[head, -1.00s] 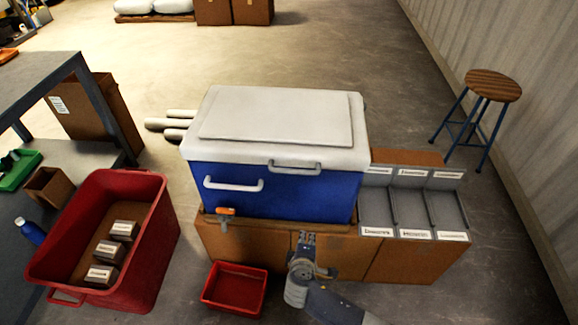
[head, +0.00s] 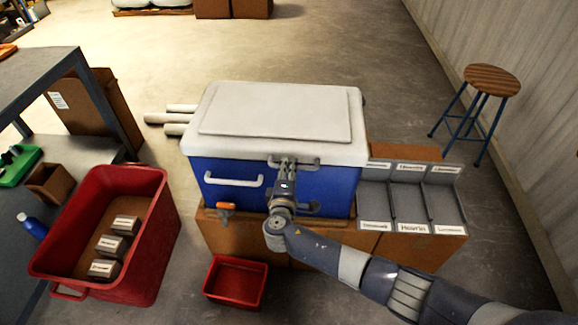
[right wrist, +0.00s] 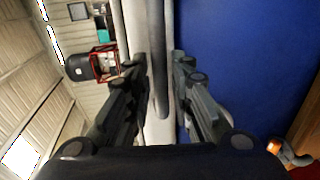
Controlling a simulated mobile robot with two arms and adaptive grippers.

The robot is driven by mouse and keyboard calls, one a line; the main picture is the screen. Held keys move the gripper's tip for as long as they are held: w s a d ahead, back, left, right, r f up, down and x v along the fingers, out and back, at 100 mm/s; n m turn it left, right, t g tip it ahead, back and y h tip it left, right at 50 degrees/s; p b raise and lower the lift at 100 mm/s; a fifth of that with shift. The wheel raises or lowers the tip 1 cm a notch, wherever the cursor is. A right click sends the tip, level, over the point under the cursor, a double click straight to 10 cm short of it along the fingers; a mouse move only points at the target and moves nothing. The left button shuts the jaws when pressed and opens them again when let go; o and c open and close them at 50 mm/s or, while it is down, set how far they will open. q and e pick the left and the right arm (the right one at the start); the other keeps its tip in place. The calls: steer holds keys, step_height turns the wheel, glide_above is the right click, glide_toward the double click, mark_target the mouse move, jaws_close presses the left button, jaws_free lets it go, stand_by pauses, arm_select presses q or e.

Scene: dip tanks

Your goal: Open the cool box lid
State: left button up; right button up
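The cool box has a blue body (head: 225,192) and a white lid (head: 275,112), which lies flat and closed on top. A grey lid handle (head: 310,161) sits on the lid's front edge. My right gripper (head: 285,163) is at this handle, in front of the box. In the right wrist view, my right gripper (right wrist: 160,85) has its two fingers apart, one on each side of the handle bar (right wrist: 158,50), with gaps beside the bar. A white body handle (head: 233,181) is on the box's front, left of the gripper. My left gripper is not in view.
The box stands on a brown base with an orange tap (head: 226,207). Grey labelled bins (head: 408,205) stand at its right. A large red crate (head: 150,230) with labelled blocks and a small red tray (head: 262,284) are at left and front. A stool (head: 491,78) stands back right.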

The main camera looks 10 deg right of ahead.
steer(key=shift+x, duration=0.9)
jaws_close()
